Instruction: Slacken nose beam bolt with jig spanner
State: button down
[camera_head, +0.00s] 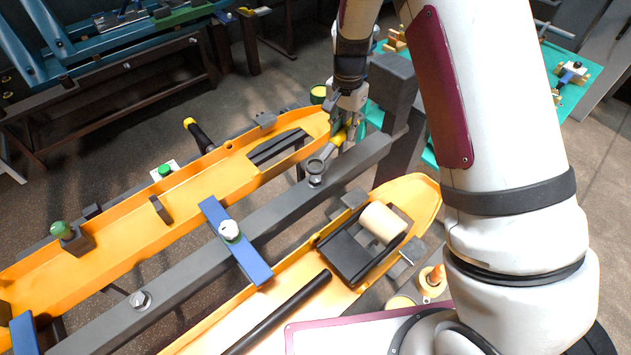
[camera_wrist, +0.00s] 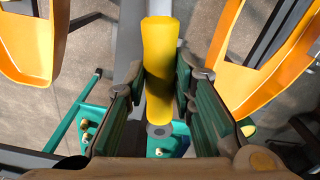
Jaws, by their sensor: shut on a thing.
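The jig spanner has a yellow handle (camera_head: 340,138) and a grey ring head (camera_head: 315,167). My gripper (camera_head: 348,128) is shut on the handle, near the far end of the grey beam (camera_head: 268,213). The yellow handle also fills the middle of the wrist view (camera_wrist: 160,70), between my gripper's green-padded fingers (camera_wrist: 162,90). A bolt (camera_head: 316,181) sits on the beam right by the ring head. I cannot tell whether the ring is around the bolt or just above it. The spanner's head is hidden in the wrist view.
Orange shell halves (camera_head: 195,195) flank the beam. A blue crossbar (camera_head: 250,262) with a white and green knob lies across it, and another bolt (camera_head: 140,300) sits nearer. A dark grey post (camera_head: 392,90) stands close to my gripper. A teal table (camera_head: 575,100) is behind.

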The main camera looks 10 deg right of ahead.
jog(key=shift+r+p, duration=0.5)
jog(key=shift+r, duration=1.45)
jog(key=shift+w, duration=0.1)
jog(key=shift+w+d+r+b, duration=0.45)
jog(key=shift+w+d+r, duration=0.1)
jog(key=shift+w+d, duration=0.15)
jog(key=shift+w+d+r+b, duration=0.45)
jog(key=shift+w+d+r, duration=0.1)
jog(key=shift+w, duration=0.15)
jog(key=shift+w+d+r, duration=0.35)
jog(key=shift+d, duration=0.05)
